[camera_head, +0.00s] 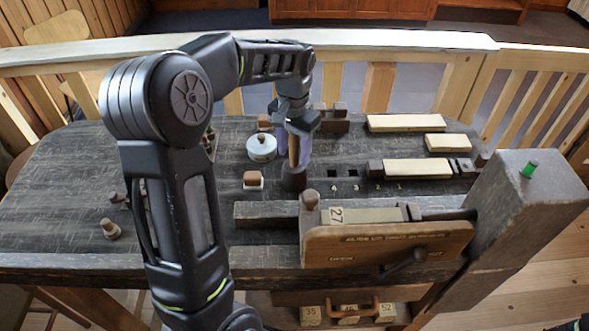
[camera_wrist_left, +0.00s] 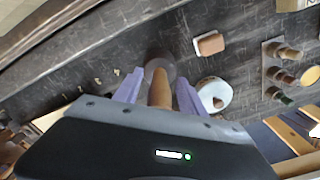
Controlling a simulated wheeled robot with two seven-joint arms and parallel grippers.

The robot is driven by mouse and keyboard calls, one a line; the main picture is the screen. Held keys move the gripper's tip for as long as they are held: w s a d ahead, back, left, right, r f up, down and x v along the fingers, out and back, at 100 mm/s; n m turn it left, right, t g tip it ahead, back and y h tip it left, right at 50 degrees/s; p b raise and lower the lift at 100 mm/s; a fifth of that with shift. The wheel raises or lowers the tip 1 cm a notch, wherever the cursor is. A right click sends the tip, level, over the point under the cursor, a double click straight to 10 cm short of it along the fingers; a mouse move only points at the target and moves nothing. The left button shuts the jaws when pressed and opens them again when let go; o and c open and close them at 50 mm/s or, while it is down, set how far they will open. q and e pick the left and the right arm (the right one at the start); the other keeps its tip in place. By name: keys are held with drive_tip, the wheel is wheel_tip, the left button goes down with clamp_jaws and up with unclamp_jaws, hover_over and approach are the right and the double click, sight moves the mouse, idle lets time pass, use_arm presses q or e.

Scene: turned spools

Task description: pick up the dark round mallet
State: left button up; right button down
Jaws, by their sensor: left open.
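The dark round mallet (camera_head: 293,180) stands on its head on the dark workbench, with its brown wooden handle pointing up. In the left wrist view the handle (camera_wrist_left: 160,92) rises toward the camera from the dark round head (camera_wrist_left: 160,67). My left gripper (camera_head: 293,158) is above the head, pointing down, with its purple fingers on either side of the handle. In the left wrist view the fingers (camera_wrist_left: 159,88) are open, with a gap showing beside the handle. My right gripper is not in view.
A white round lidded pot (camera_head: 261,148) and a brown-topped block (camera_head: 253,180) stand left of the mallet. A wooden vise (camera_head: 388,243) is close in front, to the right. Pale wood blocks (camera_head: 404,123) lie at the back right. The bench's left part is mostly clear.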

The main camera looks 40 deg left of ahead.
use_arm(q)
clamp_jaws()
idle(0.5)
idle(0.3)
